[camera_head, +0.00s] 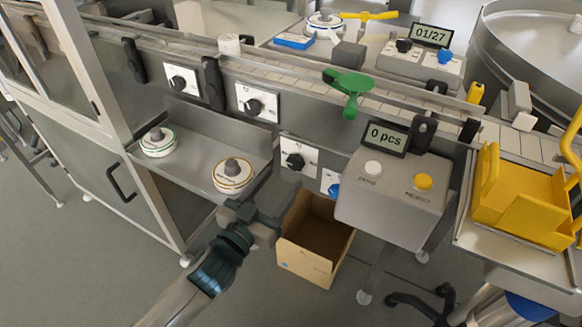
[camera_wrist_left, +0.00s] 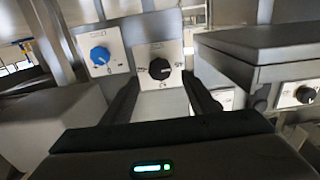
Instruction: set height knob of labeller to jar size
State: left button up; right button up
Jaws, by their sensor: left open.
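Black dial knobs on white plates line the labeller front: one at the upper left (camera_head: 177,84), one in the middle (camera_head: 253,106) and a lower one (camera_head: 294,161). A blue knob (camera_head: 333,188) sits to the right of the lower one. The plate markings are too small to read, so I cannot tell which sets height. My left gripper (camera_head: 284,205) is open and empty, just below and in front of the lower black knob. In the left wrist view that black knob (camera_wrist_left: 159,69) shows between the open fingers, ahead of the tips and apparently untouched. My right gripper is not seen.
A cardboard box (camera_head: 316,235) stands open below the gripper. A grey control box (camera_head: 395,195) reading "0 pcs" juts out at the right. A shelf with two round reels (camera_head: 158,142) (camera_head: 233,175) is at the left. A yellow crate (camera_head: 520,205) stands far right.

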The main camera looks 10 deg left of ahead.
aim_at(293, 165)
pick_arm(q)
jog(key=shift+x, duration=2.95)
jog(key=c, duration=1)
jog(key=shift+c, duration=0.2)
